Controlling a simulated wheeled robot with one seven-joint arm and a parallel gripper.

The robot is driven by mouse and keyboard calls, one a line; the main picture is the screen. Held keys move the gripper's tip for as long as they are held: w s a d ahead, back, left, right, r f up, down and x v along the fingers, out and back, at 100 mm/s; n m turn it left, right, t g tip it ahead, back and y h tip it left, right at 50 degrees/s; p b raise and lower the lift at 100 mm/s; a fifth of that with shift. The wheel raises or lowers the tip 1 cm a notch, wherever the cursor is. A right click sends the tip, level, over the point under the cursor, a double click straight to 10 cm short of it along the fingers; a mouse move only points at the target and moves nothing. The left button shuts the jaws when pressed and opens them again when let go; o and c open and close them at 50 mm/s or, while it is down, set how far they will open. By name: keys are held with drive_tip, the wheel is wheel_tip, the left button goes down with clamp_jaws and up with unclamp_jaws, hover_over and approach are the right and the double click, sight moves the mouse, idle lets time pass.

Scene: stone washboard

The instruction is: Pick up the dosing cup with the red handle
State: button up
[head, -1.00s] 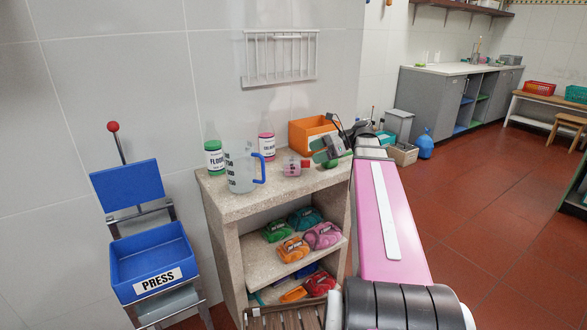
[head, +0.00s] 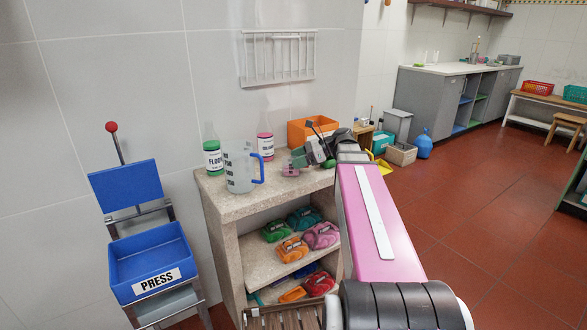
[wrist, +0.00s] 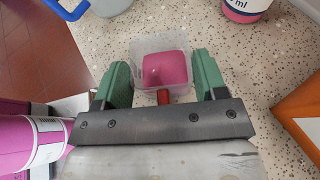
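The dosing cup (wrist: 164,68) is a small clear cup with pink contents and a short red handle (wrist: 163,97). It stands on the speckled stone top (head: 220,197), and also shows in the head view (head: 290,170), partly hidden by my gripper. My gripper (wrist: 161,70) is open in the wrist view, with one green finger on each side of the cup's near part and handle. The handle points toward the gripper palm. I cannot tell whether either finger touches the cup. In the head view my gripper (head: 309,156) is low over the stone top.
An orange box (head: 300,132) is behind the gripper. Coloured packs (head: 322,236) lie on the shelf below.

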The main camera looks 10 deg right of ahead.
drive_tip(key=c, duration=0.3)
drive_tip(key=shift+r, duration=0.1)
wheel_tip(320, 180, up, 10)
idle(1.1)
